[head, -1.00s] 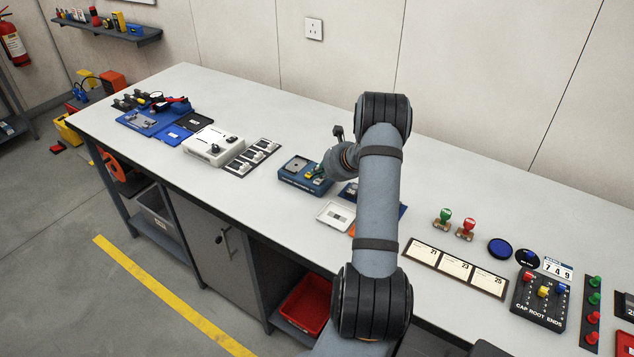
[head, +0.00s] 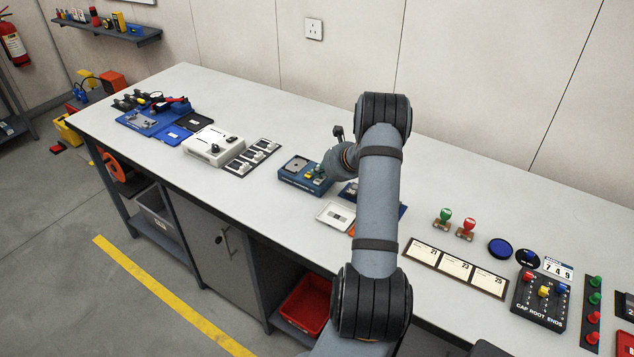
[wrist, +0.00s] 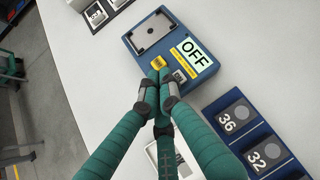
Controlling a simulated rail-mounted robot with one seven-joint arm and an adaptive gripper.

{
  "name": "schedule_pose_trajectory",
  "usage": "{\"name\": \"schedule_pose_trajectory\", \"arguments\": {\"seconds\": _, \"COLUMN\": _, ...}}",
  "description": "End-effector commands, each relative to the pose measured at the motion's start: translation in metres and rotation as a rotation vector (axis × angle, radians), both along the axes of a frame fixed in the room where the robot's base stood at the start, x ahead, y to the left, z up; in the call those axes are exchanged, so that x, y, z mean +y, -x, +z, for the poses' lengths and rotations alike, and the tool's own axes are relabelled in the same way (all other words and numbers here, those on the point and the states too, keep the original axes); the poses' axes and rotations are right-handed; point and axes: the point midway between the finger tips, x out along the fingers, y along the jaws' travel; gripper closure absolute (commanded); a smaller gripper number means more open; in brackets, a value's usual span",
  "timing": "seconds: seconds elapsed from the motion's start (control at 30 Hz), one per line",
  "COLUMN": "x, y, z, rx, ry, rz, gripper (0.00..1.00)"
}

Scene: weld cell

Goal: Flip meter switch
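The meter is a blue box (head: 291,180) on the bench, left of my arm in the head view. In the wrist view the blue box (wrist: 201,78) shows a grey framed window, a pale label reading OFF (wrist: 194,56) and a small yellow switch (wrist: 157,61). My gripper (wrist: 163,76) has its teal fingers brought together, with the tips right at the near side of the yellow switch. I cannot tell whether they touch it. The fingertips hide part of the box around the switch. In the head view my gripper (head: 322,172) is small and over the box.
A blue rack with numbered tiles 36 and 32 (wrist: 247,133) lies right of the meter in the wrist view. A white tray (head: 335,216) lies in front of it. A white device (head: 211,146) and a switch panel (head: 252,158) stand to the left. The bench behind is clear.

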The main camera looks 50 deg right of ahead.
Motion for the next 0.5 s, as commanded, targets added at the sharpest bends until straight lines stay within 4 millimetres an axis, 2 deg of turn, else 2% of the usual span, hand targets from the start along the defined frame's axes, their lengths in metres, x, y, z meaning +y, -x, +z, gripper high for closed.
{"name": "schedule_pose_trajectory", "arguments": {"seconds": 0.2, "x": 0.0002, "y": -0.0003, "z": -0.0079, "rx": 0.0, "ry": 0.0, "rz": 0.0, "gripper": 1.0}}
{"name": "schedule_pose_trajectory", "arguments": {"seconds": 0.5, "x": 0.0002, "y": -0.0002, "z": -0.0072, "rx": 0.0, "ry": -0.001, "rz": -0.001, "gripper": 1.0}}
